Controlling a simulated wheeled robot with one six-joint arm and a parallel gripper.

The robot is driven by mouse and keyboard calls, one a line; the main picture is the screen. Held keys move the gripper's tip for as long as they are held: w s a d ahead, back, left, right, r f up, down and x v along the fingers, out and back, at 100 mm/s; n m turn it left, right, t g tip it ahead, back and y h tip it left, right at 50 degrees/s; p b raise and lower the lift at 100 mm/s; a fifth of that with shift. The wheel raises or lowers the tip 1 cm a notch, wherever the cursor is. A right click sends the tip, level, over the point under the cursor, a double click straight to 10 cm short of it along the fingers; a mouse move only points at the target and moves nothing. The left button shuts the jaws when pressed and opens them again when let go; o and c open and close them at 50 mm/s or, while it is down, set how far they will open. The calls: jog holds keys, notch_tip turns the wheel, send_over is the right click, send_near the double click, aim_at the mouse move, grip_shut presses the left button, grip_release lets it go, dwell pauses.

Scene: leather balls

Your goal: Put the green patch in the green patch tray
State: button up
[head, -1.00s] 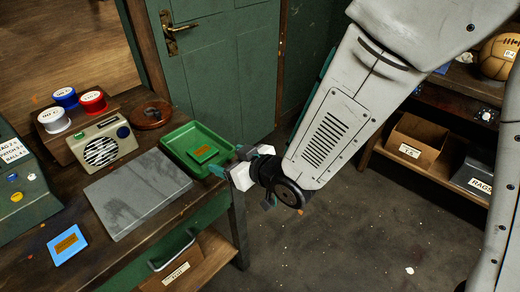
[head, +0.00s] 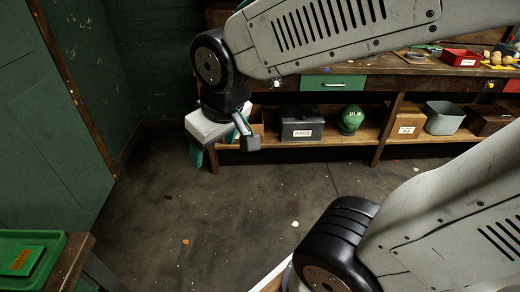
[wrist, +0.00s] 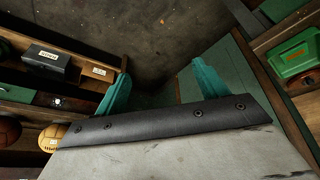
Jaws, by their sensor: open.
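The green tray (head: 60,244) sits at the lower left of the head view, partly cut off, on the corner of a wooden bench. A flat green piece with an orange label, which looks like the green patch (head: 14,254), lies inside it. The tray also shows at the right of the wrist view (wrist: 281,66), with the orange-labelled piece (wrist: 296,51) in it. My gripper (head: 220,145) is in the air over open floor, well to the right of the tray. In the wrist view its teal fingers (wrist: 162,82) are spread apart with nothing between them.
Behind my gripper stands a long bench with a lower shelf. A red tray (head: 461,58) is on top. The floor between is clear.

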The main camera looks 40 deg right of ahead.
jog(key=s+d+r+m+g, duration=0.1)
jog(key=s+d, duration=0.1)
jog(key=s, duration=0.3)
jog(key=s+d+r+m+g, duration=0.1)
jog(key=s+d+r+g, duration=0.1)
jog(key=s, duration=0.4)
